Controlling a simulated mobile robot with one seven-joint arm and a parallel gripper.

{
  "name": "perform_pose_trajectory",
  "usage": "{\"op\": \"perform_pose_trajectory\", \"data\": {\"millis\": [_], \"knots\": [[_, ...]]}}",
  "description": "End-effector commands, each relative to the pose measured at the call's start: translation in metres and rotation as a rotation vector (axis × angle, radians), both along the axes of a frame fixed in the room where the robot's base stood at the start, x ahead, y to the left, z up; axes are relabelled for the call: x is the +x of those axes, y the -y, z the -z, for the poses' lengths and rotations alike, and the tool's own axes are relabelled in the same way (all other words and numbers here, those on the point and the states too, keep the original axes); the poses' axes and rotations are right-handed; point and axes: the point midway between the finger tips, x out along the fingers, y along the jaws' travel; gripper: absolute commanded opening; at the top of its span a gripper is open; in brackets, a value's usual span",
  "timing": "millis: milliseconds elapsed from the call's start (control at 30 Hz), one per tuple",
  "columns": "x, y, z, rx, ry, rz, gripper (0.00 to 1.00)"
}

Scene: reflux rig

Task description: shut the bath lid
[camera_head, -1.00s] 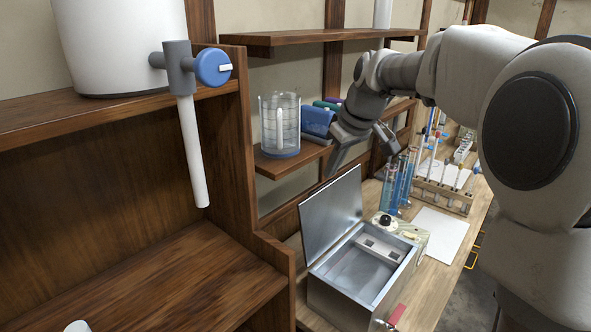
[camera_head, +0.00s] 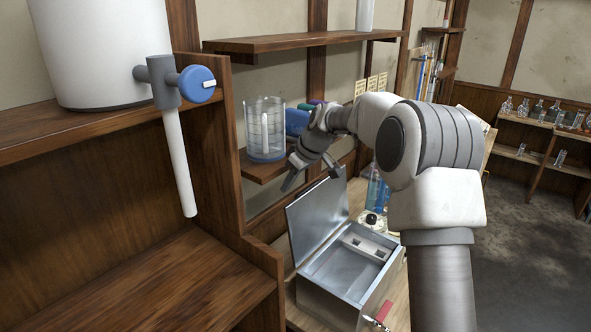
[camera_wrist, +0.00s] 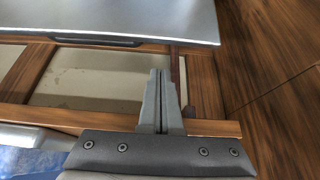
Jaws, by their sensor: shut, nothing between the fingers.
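The bath (camera_head: 328,305) is an open metal box on the wooden bench in the head view. Its metal lid (camera_head: 318,212) stands up, tilted back, along the box's left edge. My gripper (camera_head: 287,186) hangs just above the lid's top edge, near its upper left corner, with its fingers pointing down. In the wrist view the fingers (camera_wrist: 157,75) are together and empty. The lid also shows there as a pale metal sheet (camera_wrist: 120,18) across the top, apart from the fingertips. A red-handled part (camera_head: 383,312) is at the box's front right.
A wooden shelf unit (camera_head: 205,150) with a white vessel (camera_head: 100,50) and its tap stands at the left. Blue-filled cylinders (camera_head: 375,188) stand behind the bath, partly hidden by my arm.

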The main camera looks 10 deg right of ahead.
Motion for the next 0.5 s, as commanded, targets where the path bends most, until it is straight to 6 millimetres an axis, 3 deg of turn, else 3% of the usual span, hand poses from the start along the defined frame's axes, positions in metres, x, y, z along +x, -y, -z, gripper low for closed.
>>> {"op": "perform_pose_trajectory", "data": {"millis": [100, 300, 500], "knots": [[0.008, -0.009, 0.022, -0.001, -0.003, -0.001, 0.0], [-0.011, 0.012, 0.013, -0.001, 0.001, 0.003, 0.0], [-0.019, 0.02, 0.013, 0.0, 0.001, 0.001, 0.0]]}}
